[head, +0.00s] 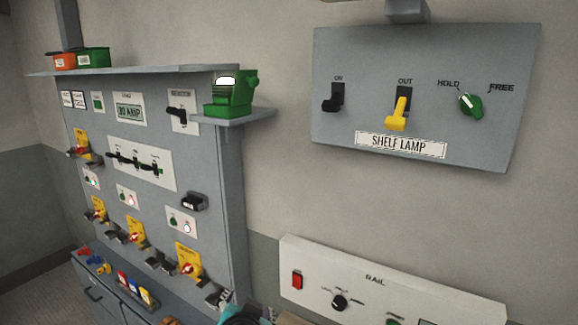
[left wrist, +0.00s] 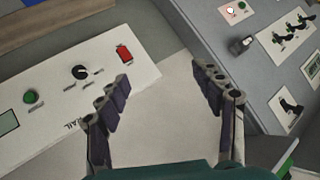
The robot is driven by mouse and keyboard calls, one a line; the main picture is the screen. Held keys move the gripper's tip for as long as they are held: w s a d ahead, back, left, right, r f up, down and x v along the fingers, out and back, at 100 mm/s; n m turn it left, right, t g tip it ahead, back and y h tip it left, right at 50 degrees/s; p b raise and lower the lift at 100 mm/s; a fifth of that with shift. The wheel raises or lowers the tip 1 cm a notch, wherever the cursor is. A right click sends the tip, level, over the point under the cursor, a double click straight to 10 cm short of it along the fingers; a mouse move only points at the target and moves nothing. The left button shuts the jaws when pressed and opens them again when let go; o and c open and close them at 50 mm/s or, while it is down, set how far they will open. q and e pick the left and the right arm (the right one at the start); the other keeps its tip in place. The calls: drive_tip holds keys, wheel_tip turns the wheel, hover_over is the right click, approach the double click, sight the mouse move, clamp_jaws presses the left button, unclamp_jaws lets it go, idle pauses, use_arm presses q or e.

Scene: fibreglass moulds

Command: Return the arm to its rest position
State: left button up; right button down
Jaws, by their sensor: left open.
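My left gripper (left wrist: 161,82) shows in the left wrist view with its two dark fingers spread wide apart. Nothing is between them; behind the gap is bare wall and a strip of grey panel side. In the head view only a teal and dark piece, likely part of my arm, shows at the bottom edge, below the panels. My right gripper is in neither view.
A grey switch panel (head: 232,190) stands on the left, with a shelf holding a green device (head: 230,95). A SHELF LAMP box (head: 430,60) hangs upper right. A white RAIL panel (head: 375,263) is lower right, also in the wrist view (left wrist: 50,75). Bare wall lies between.

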use_arm(q)
drive_tip(key=s+a+f+n+g+b, duration=0.1)
drive_tip(key=s+a+f+b, duration=0.2)
drive_tip(key=f, duration=0.7)
drive_tip(key=s+a+f+n+g+b, duration=0.2)
drive_tip(key=s+f+b, duration=0.3)
drive_tip(key=f, duration=0.5)
drive_tip(key=s+a+f+n+g+h+b, duration=0.1)
drive_tip(key=s+a+f+b, duration=0.3)
drive_tip(key=f, duration=0.6)
drive_tip(key=shift+s+a+f+n+g+b, duration=0.2)
drive_tip(key=shift+s+f+n+g+b, duration=0.1)
drive_tip(key=shift+g+b, duration=0.1)
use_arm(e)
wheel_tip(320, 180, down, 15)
use_arm(q)
drive_tip(key=shift+r, duration=0.1)
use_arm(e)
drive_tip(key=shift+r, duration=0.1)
